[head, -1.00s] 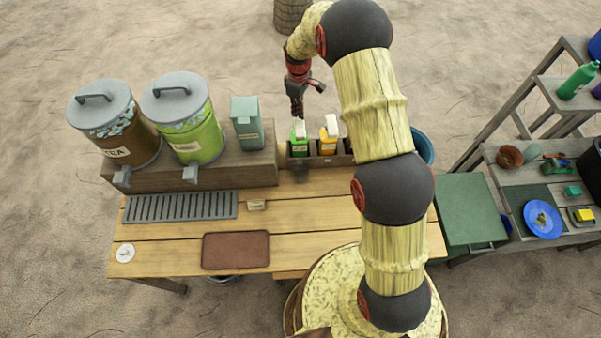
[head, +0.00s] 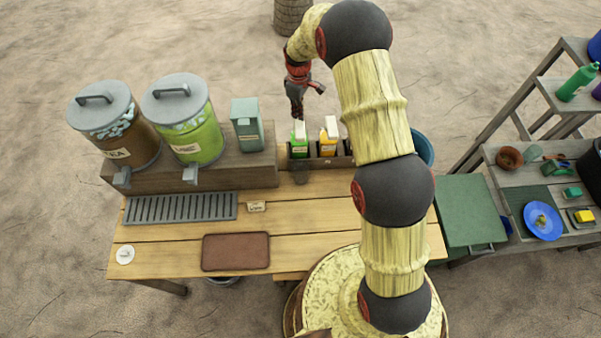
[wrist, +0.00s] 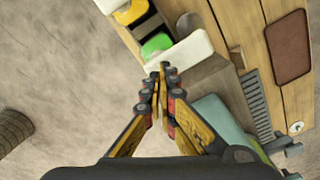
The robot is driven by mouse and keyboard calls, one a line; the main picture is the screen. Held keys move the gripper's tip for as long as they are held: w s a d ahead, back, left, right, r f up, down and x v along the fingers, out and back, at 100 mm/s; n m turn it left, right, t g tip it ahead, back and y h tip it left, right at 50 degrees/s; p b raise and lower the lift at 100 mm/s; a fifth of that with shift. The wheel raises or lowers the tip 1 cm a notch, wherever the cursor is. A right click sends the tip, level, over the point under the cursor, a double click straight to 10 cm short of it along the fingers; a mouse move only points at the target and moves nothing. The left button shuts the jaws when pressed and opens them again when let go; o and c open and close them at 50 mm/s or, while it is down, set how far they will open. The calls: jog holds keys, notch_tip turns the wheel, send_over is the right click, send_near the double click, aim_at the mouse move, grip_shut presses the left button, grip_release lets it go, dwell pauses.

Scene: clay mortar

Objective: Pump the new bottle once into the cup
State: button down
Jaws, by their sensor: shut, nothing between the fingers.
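A green bottle (head: 299,145) with a white pump top (head: 300,125) stands in a dark wooden rack on the table. A yellow-orange bottle (head: 327,146) with a white pump top stands beside it on the right. A small greyish see-through cup (head: 300,173) stands in front of the green bottle. My gripper (head: 297,119) is shut and empty, pointing down just above the green bottle's pump top. In the wrist view its fingertips (wrist: 166,68) are at the white top (wrist: 185,49), with the green bottle (wrist: 156,45) partly hidden below. I cannot tell whether they touch.
Two lidded dispensers, brown (head: 118,130) and green (head: 190,132), and a grey-green canister (head: 247,125) stand on a riser to the left. A drip grate (head: 181,207) and brown tray (head: 236,251) lie in front. A side shelf stands right.

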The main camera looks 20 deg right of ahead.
aim_at(299, 121)
jog(key=shift+f, duration=0.1)
dwell(0.3)
jog(key=shift+f+b, duration=1.2)
jog(key=shift+f, duration=0.65)
jog(key=shift+r, duration=0.1)
jog(key=shift+r+p, duration=0.75)
jog(key=shift+r, duration=1.05)
notch_tip(299, 121, up, 6)
jog(key=shift+p, duration=1.2)
